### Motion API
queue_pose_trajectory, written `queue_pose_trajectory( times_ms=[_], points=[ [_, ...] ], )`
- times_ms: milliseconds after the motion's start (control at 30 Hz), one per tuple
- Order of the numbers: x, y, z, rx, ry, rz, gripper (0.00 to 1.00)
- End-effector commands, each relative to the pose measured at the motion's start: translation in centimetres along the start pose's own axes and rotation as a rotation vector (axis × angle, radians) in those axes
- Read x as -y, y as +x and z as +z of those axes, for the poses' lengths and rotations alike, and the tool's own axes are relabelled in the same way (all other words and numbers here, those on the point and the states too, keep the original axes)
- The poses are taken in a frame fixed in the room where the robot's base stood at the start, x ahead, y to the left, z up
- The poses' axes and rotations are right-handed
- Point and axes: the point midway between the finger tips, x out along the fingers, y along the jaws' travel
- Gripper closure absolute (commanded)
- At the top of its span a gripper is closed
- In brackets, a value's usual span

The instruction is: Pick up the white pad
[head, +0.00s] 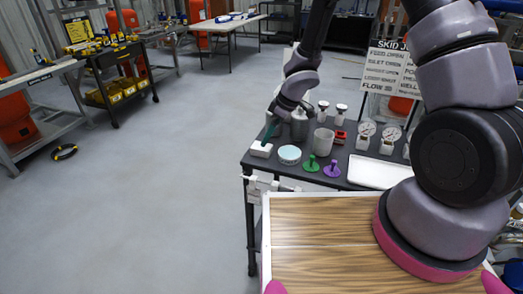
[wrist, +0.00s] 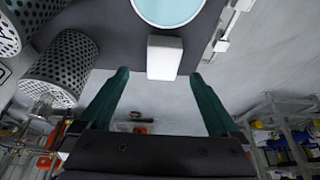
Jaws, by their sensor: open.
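The white pad (head: 261,150) is a small pale block lying at the near left corner of the dark table. It also shows in the wrist view (wrist: 164,58), at the table edge. My gripper (head: 270,129) is just above and behind the pad in the head view. In the wrist view, its two green fingers (wrist: 160,78) are spread wide and empty. The pad appears between the lines of the fingers, around and beyond their tips. I cannot tell the exact height gap.
A round teal-topped dish (head: 289,155) stands close to the right of the pad. A perforated grey cylinder (wrist: 64,68), a white cup (head: 323,141), green (head: 311,163) and purple (head: 332,169) stemmed pieces and a white tray (head: 379,172) share the table (head: 345,157).

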Motion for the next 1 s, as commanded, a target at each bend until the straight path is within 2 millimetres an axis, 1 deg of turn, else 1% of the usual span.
queue_pose_trajectory(
  times_ms=[167,333,433,533,733,767,800,867,900,967,1000],
  points=[
    [0.2,1.3,-0.1,0.001,-0.001,-0.001,0.03],
    [0.7,3.6,-0.3,0.003,-0.002,0.000,0.03],
    [0.6,4.8,-0.3,0.002,-0.003,0.000,0.03],
    [0.5,5.3,-0.3,0.001,-0.001,0.002,0.03],
    [0.4,5.3,-0.3,0.000,0.000,0.002,0.03],
    [0.4,5.3,-0.3,0.000,0.000,0.002,0.06],
    [0.4,5.3,-0.3,0.000,0.000,0.002,0.22],
    [0.4,5.3,-0.3,0.000,0.000,0.002,0.45],
    [0.4,5.3,-0.3,0.000,0.000,0.002,0.60],
    [0.4,5.3,-0.3,0.000,0.000,0.002,0.83],
    [0.4,5.3,-0.3,0.000,0.000,0.002,0.91]
  ],
)
